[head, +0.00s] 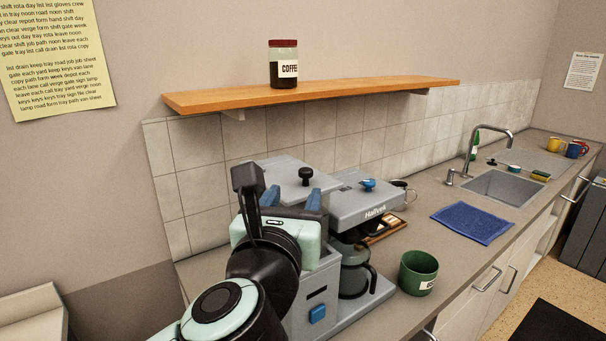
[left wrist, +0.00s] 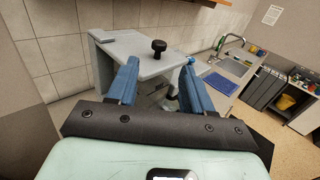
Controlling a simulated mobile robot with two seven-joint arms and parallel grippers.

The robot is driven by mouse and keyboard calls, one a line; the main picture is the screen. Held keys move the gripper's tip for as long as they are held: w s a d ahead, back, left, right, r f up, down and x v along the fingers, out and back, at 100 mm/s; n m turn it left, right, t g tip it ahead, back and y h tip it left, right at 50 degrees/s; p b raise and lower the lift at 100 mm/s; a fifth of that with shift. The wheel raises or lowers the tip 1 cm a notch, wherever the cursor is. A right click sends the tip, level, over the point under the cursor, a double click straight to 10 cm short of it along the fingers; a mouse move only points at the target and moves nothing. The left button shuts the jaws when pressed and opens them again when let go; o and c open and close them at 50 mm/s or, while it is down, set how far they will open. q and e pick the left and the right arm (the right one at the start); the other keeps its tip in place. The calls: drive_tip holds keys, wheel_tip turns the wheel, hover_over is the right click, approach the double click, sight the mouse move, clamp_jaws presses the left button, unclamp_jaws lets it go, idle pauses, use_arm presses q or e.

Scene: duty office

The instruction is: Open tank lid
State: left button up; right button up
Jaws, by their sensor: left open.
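A grey coffee machine (head: 372,208) stands on the counter. Its flat tank lid (head: 283,177) has a black knob (head: 306,176) on top and looks closed. In the left wrist view the lid (left wrist: 135,58) and its knob (left wrist: 159,47) are ahead of the fingers. My left gripper (head: 291,199) is in front of the lid, its blue fingers apart and empty. In the left wrist view the gap of my left gripper (left wrist: 160,80) lines up with the knob, which is beyond the fingertips. My right gripper does not show.
A wooden shelf (head: 330,93) with a coffee jar (head: 284,70) is on the wall above the machine. A green pot (head: 418,272) stands to the machine's right. A blue mat (head: 472,223) lies before the sink (head: 503,188). A glass carafe (head: 354,272) sits in the machine.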

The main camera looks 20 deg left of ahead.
sight(304, 174)
use_arm(q)
drive_tip(key=p+x, duration=0.1)
drive_tip(key=x, duration=0.7)
drive_tip(key=shift+w+a, duration=0.1)
drive_tip(key=shift+w, duration=0.2)
clamp_jaws()
